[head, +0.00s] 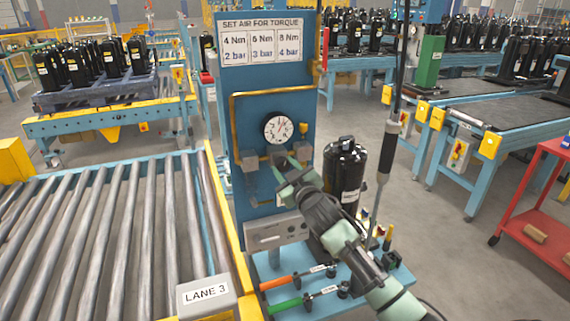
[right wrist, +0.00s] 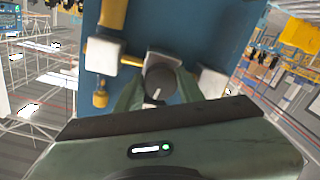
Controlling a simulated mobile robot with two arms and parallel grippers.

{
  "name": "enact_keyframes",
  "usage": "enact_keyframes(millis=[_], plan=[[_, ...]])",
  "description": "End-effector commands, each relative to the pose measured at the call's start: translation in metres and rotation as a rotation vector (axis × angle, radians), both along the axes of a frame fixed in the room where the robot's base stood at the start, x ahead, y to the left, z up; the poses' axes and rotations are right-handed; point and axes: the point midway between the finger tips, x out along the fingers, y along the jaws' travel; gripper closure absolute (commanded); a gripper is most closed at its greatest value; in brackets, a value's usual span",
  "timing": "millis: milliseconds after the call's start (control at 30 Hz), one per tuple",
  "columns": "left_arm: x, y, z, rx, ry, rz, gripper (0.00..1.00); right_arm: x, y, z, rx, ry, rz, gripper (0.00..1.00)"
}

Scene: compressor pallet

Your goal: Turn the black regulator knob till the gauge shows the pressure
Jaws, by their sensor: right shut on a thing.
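The round white gauge (head: 278,127) is on the blue panel (head: 250,190); its dark needle is too small to read surely. My right gripper (head: 281,163) reaches up to the panel just below the gauge. In the right wrist view, its fingers (right wrist: 160,88) are shut on the dark regulator knob (right wrist: 160,76), one on each side. A pale mark shows on the knob's face. In the head view the gripper hides the knob. A sign (head: 262,41) above pairs 4, 6 and 8 Nm with 2, 3 and 4 bar. My left gripper is not in view.
A black compressor (head: 345,172) stands right of the panel, close to my right arm. Orange (head: 280,283) and green (head: 285,306) handled tools lie below. A hanging tool (head: 386,150) is at the right. The roller conveyor (head: 110,230) at left is empty.

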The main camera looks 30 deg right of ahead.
Motion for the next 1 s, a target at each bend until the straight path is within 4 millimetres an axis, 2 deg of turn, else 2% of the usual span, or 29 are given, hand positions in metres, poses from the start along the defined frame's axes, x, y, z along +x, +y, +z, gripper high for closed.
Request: enact_keyframes(millis=[333,867,900,967,1000], plan=[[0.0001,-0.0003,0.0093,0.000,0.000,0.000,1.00,0.0001,0.0004,0.0008,-0.144,0.035,0.001,1.00],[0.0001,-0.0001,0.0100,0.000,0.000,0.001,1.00,0.0001,0.0003,0.0003,-0.169,0.039,0.000,1.00],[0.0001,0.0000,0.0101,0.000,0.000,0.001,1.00,0.0001,0.0003,0.0003,-0.169,0.039,0.000,0.57],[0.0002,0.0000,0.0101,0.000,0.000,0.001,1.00,0.0001,0.0003,0.0003,-0.169,0.039,0.000,0.41],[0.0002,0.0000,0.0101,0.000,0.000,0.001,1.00,0.0001,0.0002,0.0002,-0.169,0.039,0.000,0.41]])
